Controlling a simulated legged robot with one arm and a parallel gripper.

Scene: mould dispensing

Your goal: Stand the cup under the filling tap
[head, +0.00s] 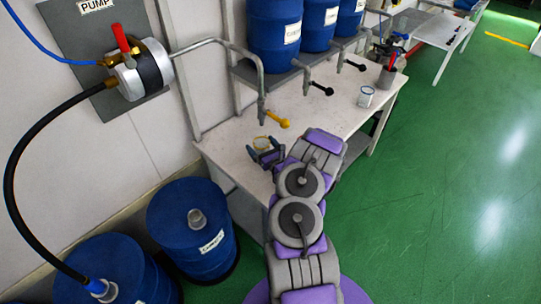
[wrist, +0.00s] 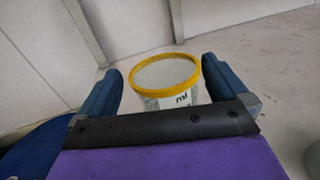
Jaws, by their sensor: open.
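A pale cup with a yellow rim (head: 261,142) stands upright on the white table near its left end. In the wrist view the cup (wrist: 168,76) sits between the fingers, with a gap on each side and a dark printed label facing me. My gripper (head: 266,154) is open, its blue fingers (wrist: 160,68) either side of the cup. A tap with a yellow handle (head: 278,122) hangs on the grey pipe from the pump, above the table and close to the cup in the head view. I cannot tell whether the cup is directly below its outlet.
Blue barrels (head: 273,35) on a shelf have black-handled taps (head: 320,88) over the table (head: 305,118). Blue drums (head: 192,228) stand on the floor at left. The green floor at right is clear.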

